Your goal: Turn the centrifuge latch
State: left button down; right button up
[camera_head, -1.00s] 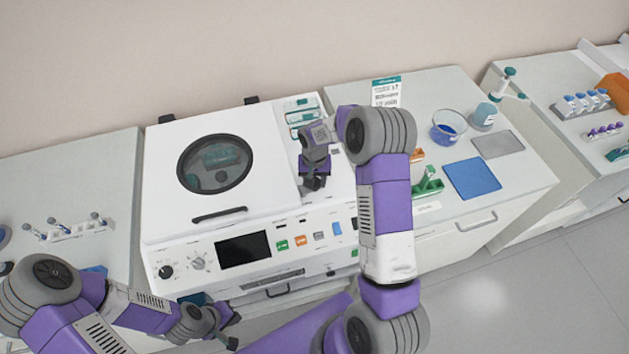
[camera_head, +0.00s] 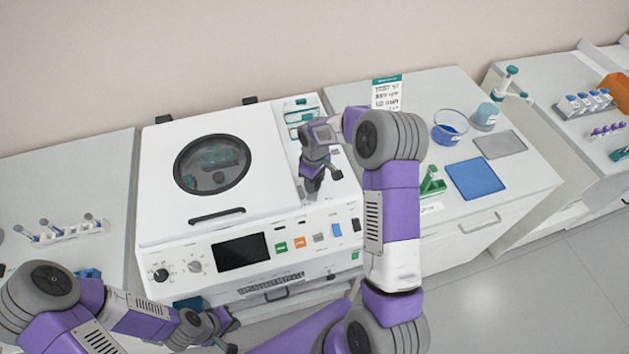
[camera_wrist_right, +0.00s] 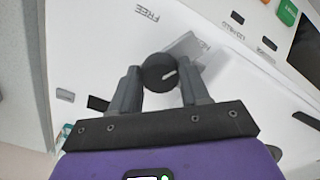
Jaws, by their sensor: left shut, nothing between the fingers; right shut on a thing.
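The white centrifuge (camera_head: 265,170) stands on the bench with its lid down and a round window in the lid. Its latch is a dark round knob (camera_wrist_right: 158,73) with a white pointer mark, on the white top face. In the right wrist view my right gripper (camera_wrist_right: 160,85) is shut on this knob, one finger on each side. In the head view the right gripper (camera_head: 322,178) is at the right part of the centrifuge top and hides the knob. My left gripper (camera_head: 232,335) is shut and empty, low in front of the centrifuge.
The front panel has a dark screen (camera_head: 242,252), dials and coloured buttons. A tube rack (camera_head: 65,232) stands on the left bench. On the right are a blue mat (camera_head: 475,179), a grey mat (camera_head: 500,144) and a glass bowl (camera_head: 450,128).

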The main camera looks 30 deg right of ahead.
jog(key=n, duration=0.5)
jog(key=shift+d, duration=0.1)
jog(key=shift+r+n, duration=0.1)
jog(key=shift+n, duration=0.2)
dwell(0.4)
jog(key=o, duration=1.1)
jog(key=shift+c, duration=0.2)
notch_tip(320, 180, up, 8)
jog(key=shift+f, duration=0.25)
